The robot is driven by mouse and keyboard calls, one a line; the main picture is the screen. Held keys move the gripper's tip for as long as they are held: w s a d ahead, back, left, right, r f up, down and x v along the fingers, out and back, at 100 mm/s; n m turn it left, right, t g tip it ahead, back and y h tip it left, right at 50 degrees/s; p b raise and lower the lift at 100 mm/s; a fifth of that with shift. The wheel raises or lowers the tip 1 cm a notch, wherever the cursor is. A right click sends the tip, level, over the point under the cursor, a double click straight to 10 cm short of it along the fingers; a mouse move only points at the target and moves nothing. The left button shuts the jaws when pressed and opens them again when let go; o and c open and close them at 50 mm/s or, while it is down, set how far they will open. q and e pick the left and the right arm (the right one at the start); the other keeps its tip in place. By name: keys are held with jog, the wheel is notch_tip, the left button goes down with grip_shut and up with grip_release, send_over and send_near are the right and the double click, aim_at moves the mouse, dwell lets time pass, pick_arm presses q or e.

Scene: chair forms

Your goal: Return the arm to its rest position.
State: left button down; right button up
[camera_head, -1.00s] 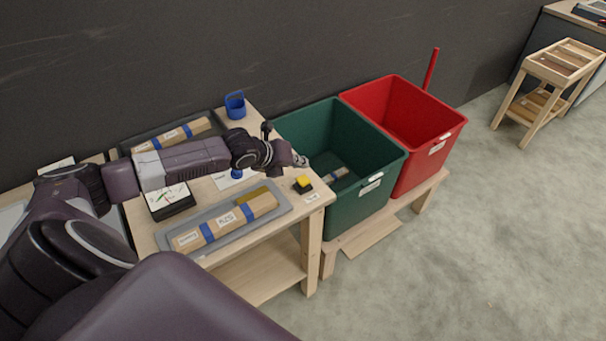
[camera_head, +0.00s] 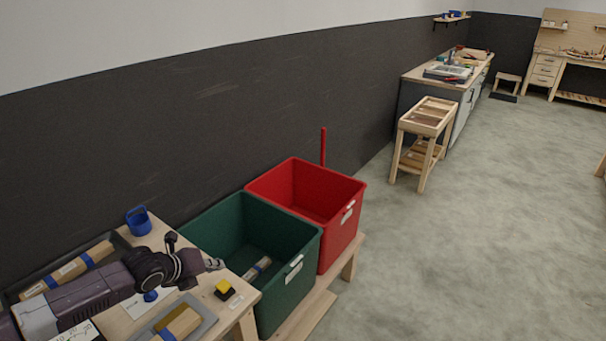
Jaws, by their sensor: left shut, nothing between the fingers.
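My left arm reaches in from the lower left over the wooden table (camera_head: 240,287). My left gripper (camera_head: 216,265) is at the table's right side, near the green bin's left wall. It is shut and empty, above the tabletop. The green bin (camera_head: 283,277) holds a small wrapped piece (camera_head: 257,268) on its floor. My right gripper is out of view.
A red bin (camera_head: 340,238) stands behind the green one. A blue holder (camera_head: 138,220) and yellow-black block (camera_head: 224,289) are on the table. Open floor lies right.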

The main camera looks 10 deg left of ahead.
pick_arm(q)
jog(key=s+d+f+n+g, duration=0.1)
jog(key=s+d+f+n, duration=0.1)
jog(key=s+d+n, duration=0.35)
jog(key=s+d+f+n+g+h, duration=0.1)
jog(key=s+d+f+n, duration=0.2)
jog(key=s+d, duration=0.45)
jog(key=s+d+f+n+g, duration=0.15)
jog(key=s+d+n, duration=0.25)
jog(key=d, duration=0.4)
jog(key=s+a+r+n+g+y, duration=0.1)
jog(key=s+a+n+g+y, duration=0.2)
jog(key=s+n, duration=1.25)
notch_tip(320, 180, down, 30)
jog(key=s+m+b, duration=0.1)
jog(key=s+b, duration=0.1)
jog(key=b, duration=0.3)
jog(key=s+a+f+b, duration=0.1)
jog(key=s+f+b, duration=0.1)
jog(key=s+f, duration=0.6)
jog(key=s+a+f+g+b, duration=0.1)
jog(key=s+a+f+b, duration=0.1)
jog(key=s+f, duration=0.7)
notch_tip(320, 180, down, 5)
jog(key=shift+a+r, duration=0.2)
jog(key=shift+a, duration=0.1)
